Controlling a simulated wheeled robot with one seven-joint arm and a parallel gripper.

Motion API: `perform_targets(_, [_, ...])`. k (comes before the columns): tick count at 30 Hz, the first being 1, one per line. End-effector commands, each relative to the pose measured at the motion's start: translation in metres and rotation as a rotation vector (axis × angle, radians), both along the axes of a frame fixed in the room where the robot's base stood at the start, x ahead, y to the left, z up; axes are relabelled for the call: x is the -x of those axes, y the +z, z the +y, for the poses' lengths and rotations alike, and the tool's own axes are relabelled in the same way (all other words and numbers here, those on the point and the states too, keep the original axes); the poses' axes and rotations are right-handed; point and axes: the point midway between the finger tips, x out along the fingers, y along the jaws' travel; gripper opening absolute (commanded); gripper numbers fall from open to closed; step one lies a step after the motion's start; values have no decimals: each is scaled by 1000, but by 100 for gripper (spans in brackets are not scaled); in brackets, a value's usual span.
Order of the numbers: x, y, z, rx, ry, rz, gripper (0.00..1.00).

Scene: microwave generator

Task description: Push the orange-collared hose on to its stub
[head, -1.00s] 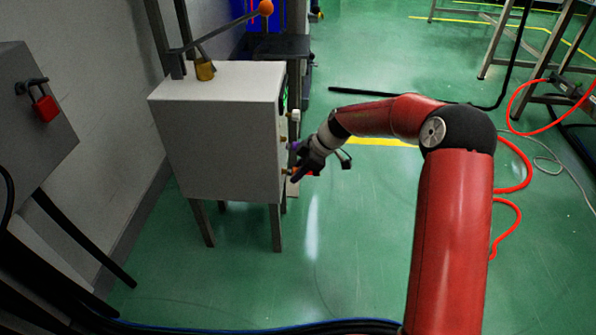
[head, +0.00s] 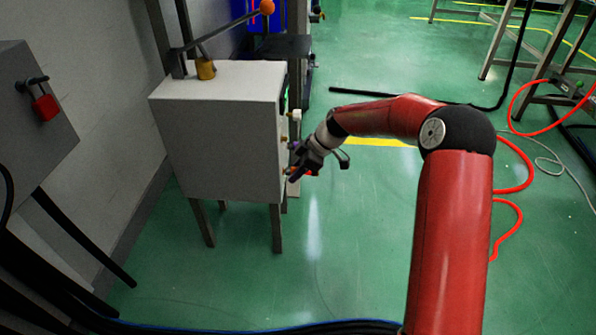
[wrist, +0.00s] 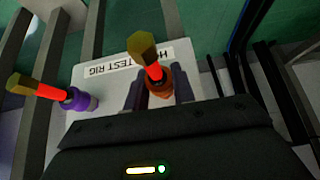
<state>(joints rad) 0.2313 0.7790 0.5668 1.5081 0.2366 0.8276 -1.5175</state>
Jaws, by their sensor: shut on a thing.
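The orange-collared hose (wrist: 159,86) is between the two fingers of my gripper (wrist: 156,92) in the wrist view. My gripper is shut on it. A bright red section runs from the orange collar to a brass hex fitting (wrist: 142,46). How far the hose sits on its stub cannot be told. In the head view my gripper (head: 296,173) is at the right face of the pale cabinet (head: 215,135), beside a small brass fitting (head: 286,171). The fingers hide most of the hose there.
A purple-collared hose (wrist: 76,99) with a red section and brass end lies left of my fingers. Behind is a white plate (wrist: 105,72) with upside-down "TEST RIG" lettering. Dark bars flank it.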

Motion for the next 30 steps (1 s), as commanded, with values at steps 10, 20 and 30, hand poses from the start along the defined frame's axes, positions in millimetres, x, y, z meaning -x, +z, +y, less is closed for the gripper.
perform_targets(10, [0,0,4,-1,1,0,51])
perform_targets(20, [0,5,0,-1,-1,-1,51])
perform_targets(30, [1,51,-29,-1,-1,-2,51])
